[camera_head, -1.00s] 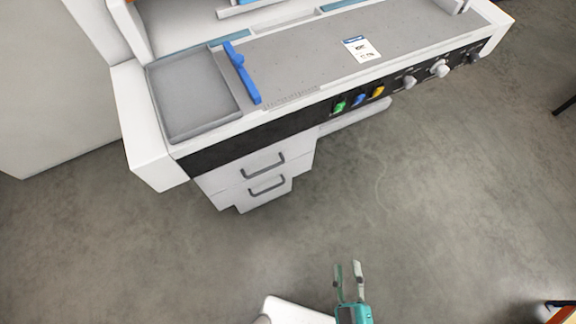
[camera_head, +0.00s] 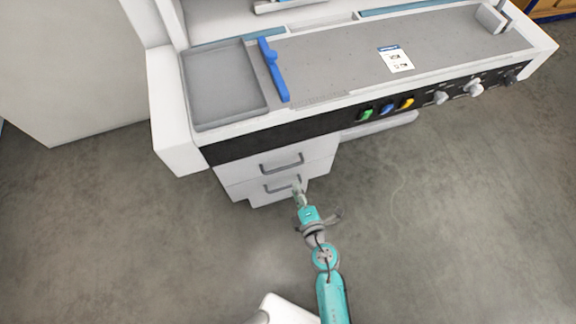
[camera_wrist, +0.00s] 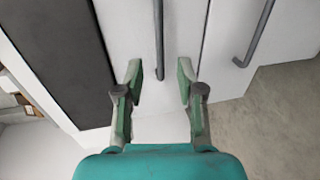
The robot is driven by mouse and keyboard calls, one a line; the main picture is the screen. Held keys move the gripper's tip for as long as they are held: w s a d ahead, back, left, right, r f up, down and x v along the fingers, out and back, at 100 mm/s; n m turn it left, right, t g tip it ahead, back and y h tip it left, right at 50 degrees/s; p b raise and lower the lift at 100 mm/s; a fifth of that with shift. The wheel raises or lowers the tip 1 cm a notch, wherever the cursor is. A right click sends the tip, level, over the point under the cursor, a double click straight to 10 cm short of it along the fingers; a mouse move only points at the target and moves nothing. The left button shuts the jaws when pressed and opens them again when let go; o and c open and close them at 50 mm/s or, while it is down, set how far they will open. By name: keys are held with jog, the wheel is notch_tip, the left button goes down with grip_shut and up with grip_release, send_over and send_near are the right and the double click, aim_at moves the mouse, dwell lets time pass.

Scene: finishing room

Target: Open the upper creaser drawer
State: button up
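The creaser (camera_head: 330,75) is a white machine with two white drawers under its left part. The upper drawer (camera_head: 245,171) is shut, with a grey bar handle (camera_head: 281,162). In the wrist view that handle (camera_wrist: 160,40) runs down the middle, its near end in line with the gap between my fingers. My gripper (camera_head: 298,184) is open and empty at the drawer fronts, overlapping the right end of the lower handle (camera_head: 270,188) in the head view. In the wrist view my gripper (camera_wrist: 160,78) has a finger on either side of the upper handle's line. I cannot tell whether it touches.
The lower drawer's handle (camera_wrist: 255,35) is to the right in the wrist view. A dark control panel (camera_head: 240,145) with coloured switches and knobs overhangs the drawers. A blue guide (camera_head: 273,70) lies on the top. The grey floor (camera_head: 450,220) at right is clear.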

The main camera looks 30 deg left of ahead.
aim_at(287, 166)
jog(key=x, duration=1)
jog(key=shift+w+a, duration=0.2)
jog(key=shift+w, duration=0.05)
grip_shut()
